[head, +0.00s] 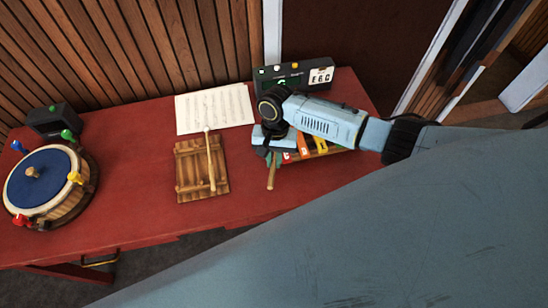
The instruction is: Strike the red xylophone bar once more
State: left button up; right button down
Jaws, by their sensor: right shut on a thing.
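The xylophone (334,149) lies on the red table, mostly hidden under my right forearm and wrist. Parts of its green, red and orange bars show; the red bar (288,157) shows only as a small piece beside my gripper. My right gripper (270,153) is over the xylophone's left end, shut on a wooden mallet (271,178). The mallet's handle sticks out toward the table's front edge, and its head is hidden. I cannot tell whether the mallet touches a bar. My left gripper is not in view.
A second mallet (211,165) rests on a slatted wooden rack (188,184). Sheet music (196,114) lies behind it. A dark device (318,76) stands at the back right, close to my forearm. A blue-topped drum (40,190) and a black box (52,119) stand at left. The red table (125,160) is clear between drum and rack.

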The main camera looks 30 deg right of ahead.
jog(key=shift+b+x, duration=0.4)
jog(key=shift+x, duration=0.6)
jog(key=p+v, duration=0.3)
jog(key=shift+s, duration=0.1)
jog(key=shift+s+v, duration=0.15)
jog(key=shift+v, duration=0.6)
jog(key=shift+s+v, duration=0.1)
jog(key=shift+v, duration=0.7)
jog(key=shift+a, duration=0.25)
